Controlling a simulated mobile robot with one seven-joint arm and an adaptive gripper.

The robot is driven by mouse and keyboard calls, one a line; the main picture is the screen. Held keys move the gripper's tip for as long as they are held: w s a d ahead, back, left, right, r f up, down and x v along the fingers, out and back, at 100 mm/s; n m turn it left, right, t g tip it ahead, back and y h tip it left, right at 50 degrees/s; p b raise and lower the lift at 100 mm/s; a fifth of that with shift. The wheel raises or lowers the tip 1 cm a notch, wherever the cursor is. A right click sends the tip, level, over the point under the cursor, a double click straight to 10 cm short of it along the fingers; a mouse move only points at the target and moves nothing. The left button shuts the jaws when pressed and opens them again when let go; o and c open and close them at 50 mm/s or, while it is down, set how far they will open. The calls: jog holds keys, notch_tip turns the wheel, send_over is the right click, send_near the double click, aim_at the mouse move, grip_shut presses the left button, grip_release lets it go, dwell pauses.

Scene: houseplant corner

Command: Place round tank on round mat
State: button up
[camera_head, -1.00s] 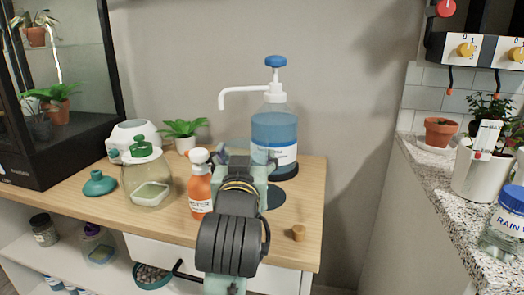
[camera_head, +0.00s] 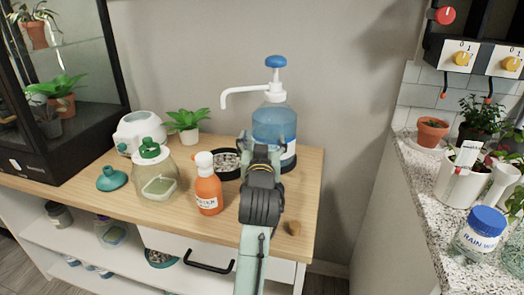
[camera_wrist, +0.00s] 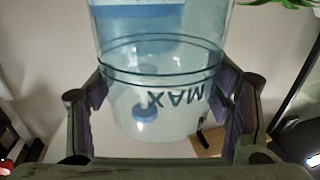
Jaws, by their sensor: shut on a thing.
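My gripper (camera_head: 262,146) is shut on a clear round tank (camera_wrist: 170,85), in front of the pump bottle (camera_head: 275,122). In the wrist view the fingers press on both sides of the tank. Dark rings run around it, and its "MAX" lettering reads upside down. In the head view the tank is see-through, hard to separate from the blue bottle behind. Its lower end and its height over the table are hidden. I cannot make out the round mat now; my gripper and arm cover the tabletop in front of the bottle.
The wooden table (camera_head: 170,213) also holds an orange bottle (camera_head: 208,186), a dark pebble dish (camera_head: 223,176), a green-capped jar (camera_head: 156,178), a teal stopper (camera_head: 112,179), a plant (camera_head: 186,122) and a cork (camera_head: 294,229) near the front right. The stone counter (camera_head: 425,185) stands right, across a gap.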

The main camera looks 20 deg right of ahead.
jog(key=shift+f, duration=1.8)
jog(key=o, duration=1.8)
jog(key=shift+s, duration=0.15)
jog(key=p+v, duration=1.1)
jog(key=shift+s+a+p, duration=0.2)
jog(key=shift+s+p, duration=0.15)
